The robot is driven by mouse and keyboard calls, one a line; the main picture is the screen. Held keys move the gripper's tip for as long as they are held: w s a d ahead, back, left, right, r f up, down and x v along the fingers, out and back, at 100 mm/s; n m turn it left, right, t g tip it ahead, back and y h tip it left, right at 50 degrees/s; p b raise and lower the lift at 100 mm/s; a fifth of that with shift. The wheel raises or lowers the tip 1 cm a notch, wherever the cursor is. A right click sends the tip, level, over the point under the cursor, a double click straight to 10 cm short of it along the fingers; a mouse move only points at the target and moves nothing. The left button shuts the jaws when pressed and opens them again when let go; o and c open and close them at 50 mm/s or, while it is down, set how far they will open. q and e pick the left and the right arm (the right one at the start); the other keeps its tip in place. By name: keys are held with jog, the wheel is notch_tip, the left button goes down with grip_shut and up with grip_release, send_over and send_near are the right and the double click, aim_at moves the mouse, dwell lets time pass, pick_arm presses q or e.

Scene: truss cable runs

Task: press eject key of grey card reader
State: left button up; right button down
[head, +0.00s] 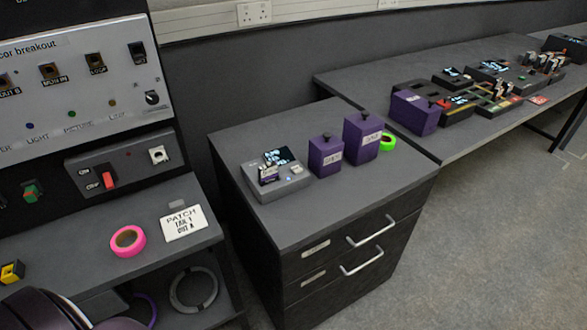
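The grey card reader (278,186) sits on top of the dark drawer cabinet, near its left back part. Neither of my grippers is in view, and nothing covers the reader.
The cabinet top (310,222) is clear in front. A breakout rack (70,85) and pink tape (128,241) are left. A long bench (450,145) holds several devices.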

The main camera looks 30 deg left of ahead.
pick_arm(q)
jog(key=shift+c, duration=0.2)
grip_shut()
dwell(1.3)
